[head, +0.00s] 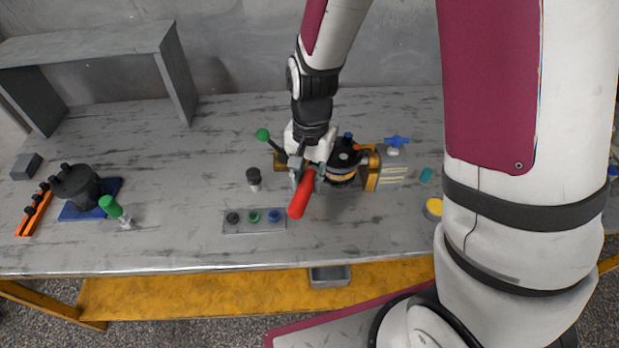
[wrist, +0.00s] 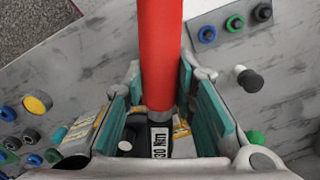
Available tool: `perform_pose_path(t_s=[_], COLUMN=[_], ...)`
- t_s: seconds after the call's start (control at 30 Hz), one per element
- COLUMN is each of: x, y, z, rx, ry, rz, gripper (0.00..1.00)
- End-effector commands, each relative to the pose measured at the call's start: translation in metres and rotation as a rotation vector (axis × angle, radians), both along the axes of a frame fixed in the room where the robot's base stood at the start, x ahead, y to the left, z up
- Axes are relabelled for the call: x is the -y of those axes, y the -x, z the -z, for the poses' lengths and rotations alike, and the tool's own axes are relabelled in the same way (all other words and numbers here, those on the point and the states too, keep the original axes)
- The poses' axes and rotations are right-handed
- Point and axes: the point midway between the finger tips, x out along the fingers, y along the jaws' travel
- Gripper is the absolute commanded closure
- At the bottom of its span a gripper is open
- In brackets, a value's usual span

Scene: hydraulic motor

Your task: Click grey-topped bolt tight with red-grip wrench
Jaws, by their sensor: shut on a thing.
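The red-grip wrench (head: 301,195) is held in my gripper (head: 308,162) over the front left part of the motor (head: 345,160). In the wrist view the red grip (wrist: 160,50) runs between the teal finger pads of my gripper (wrist: 158,95), with a "30 Nm" label at its lower end. The wrench's head end is hidden under my gripper in both views. I cannot make out the grey-topped bolt; my gripper and wrist cover part of the motor. A blue-topped bolt (head: 348,136) shows at the motor's back.
A plate (head: 232,229) with black, green and blue caps lies in front left of the motor. A grey shelf (head: 90,45) stands at back left.

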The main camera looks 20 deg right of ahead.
Motion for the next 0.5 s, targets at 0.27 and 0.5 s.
perform_pose_path(t_s=[0.27, 0.5], x=[-0.0016, -0.0075], y=[-0.0087, -0.0134], z=[-0.0008, -0.0010], rx=[0.017, 0.017], ry=[-0.001, -0.003], rz=[0.021, 0.063], gripper=[1.00, 1.00])
